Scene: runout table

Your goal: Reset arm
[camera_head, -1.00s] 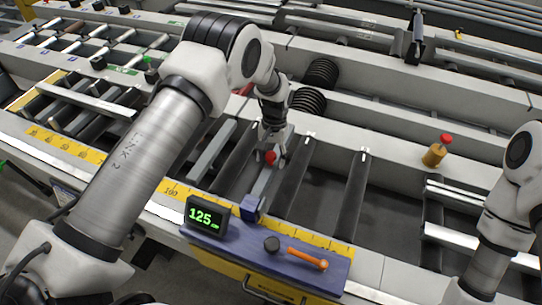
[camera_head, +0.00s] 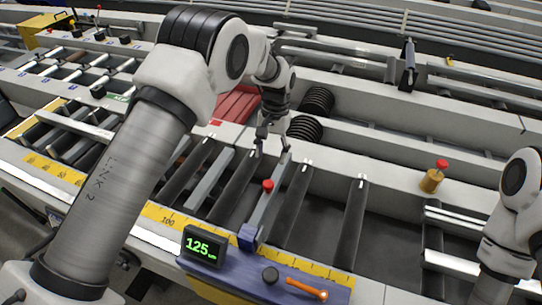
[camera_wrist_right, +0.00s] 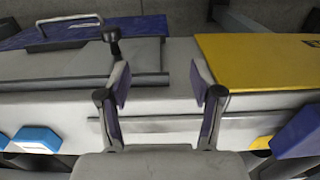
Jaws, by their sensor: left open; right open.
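My left arm (camera_head: 118,190) reaches in from the left over the runout table in the head view. Its gripper (camera_head: 272,154) points down with its fingers apart and empty. It hangs above and behind a red knob (camera_head: 268,185) on a grey stop bar (camera_head: 261,209), with a visible gap between them. My right arm (camera_head: 508,225) shows at the right edge; its gripper is outside the head view. In the right wrist view my right gripper (camera_wrist_right: 160,88) has its fingers wide apart with nothing between them, over a grey machine surface.
A display (camera_head: 204,246) reading 125 stands on a blue shelf (camera_head: 235,272) with a black knob (camera_head: 270,275) and an orange wrench (camera_head: 306,288). A yellow scale (camera_head: 161,216) runs along the front edge. A red-topped brass post (camera_head: 431,180) stands at right.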

